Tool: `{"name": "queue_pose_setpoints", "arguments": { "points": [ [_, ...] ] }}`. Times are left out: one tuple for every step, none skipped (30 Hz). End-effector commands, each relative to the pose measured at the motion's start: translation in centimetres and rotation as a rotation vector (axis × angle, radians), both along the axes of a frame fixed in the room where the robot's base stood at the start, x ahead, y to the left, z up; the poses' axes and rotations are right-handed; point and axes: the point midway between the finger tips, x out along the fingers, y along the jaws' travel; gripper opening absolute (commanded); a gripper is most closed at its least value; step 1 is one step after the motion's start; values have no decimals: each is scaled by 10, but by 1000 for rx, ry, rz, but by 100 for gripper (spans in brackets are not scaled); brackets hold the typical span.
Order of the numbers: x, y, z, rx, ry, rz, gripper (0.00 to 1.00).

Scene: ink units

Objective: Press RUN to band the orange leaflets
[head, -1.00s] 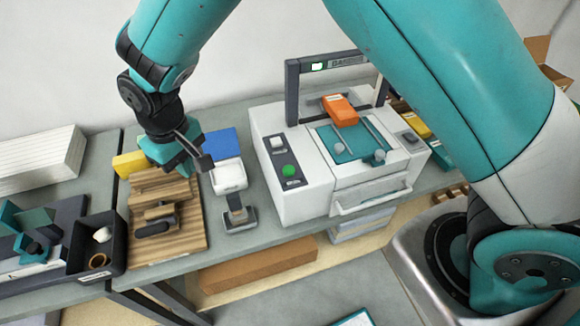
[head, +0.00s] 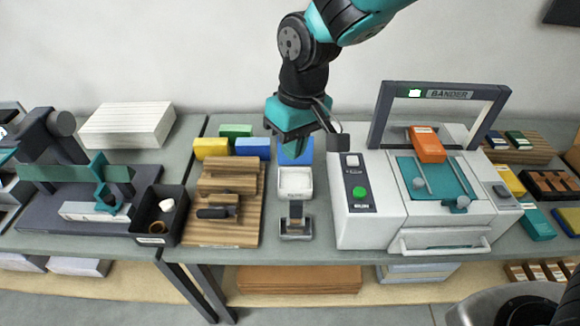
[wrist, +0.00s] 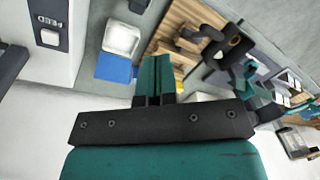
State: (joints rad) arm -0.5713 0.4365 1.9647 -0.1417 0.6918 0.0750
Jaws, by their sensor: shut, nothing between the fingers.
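The banding machine (head: 455,222) stands right of centre in the head view, under a dark arch marked BANDER. The orange leaflet stack (head: 427,145) lies on its top, at the back of the teal plate (head: 440,180). On its dark left panel (head: 357,180) sit a white switch (head: 352,160) and a round green button (head: 360,193); their small lettering is unreadable. The panel also shows at the upper left of the wrist view (wrist: 49,36). My gripper (head: 301,143) is shut and empty, left of the panel and above the bench; its fingers show in the wrist view (wrist: 154,76).
Below my gripper are a blue block (head: 296,154), a white tray (head: 295,182) and a small dark-and-steel device (head: 296,222). A wooden board (head: 224,205) and a black bin (head: 158,214) are to the left. More coloured stacks lie right of the machine.

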Motion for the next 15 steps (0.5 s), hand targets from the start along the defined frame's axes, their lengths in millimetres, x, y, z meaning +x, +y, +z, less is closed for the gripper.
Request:
{"name": "queue_pose_setpoints", "arguments": {
  "points": [
    [-15, -20, 8, 34, -3, -7, 0],
    [-25, -30, 14, 54, -3, -7, 0],
    [-39, -43, 22, 79, -3, -5, 0],
    [-51, -52, 26, 97, -3, -4, 0],
    [-63, -61, 30, 115, -5, -2, 0],
    [-78, -71, 34, 138, -7, -1, 0],
    [-90, -78, 35, 153, -8, 1, 0],
    [-101, -83, 37, 169, -12, 5, 0],
    [-115, -90, 37, 186, -14, 8, 0],
    [-124, -94, 37, 197, -18, 9, 0],
    [-133, -97, 37, 208, -19, 12, 0],
    [-143, -101, 36, 218, -22, 14, 0],
    [-150, -103, 36, 227, -24, 16, 0],
    [-156, -105, 36, 232, -25, 17, 0],
    [-161, -107, 35, 239, -27, 19, 0]
  ]
}}
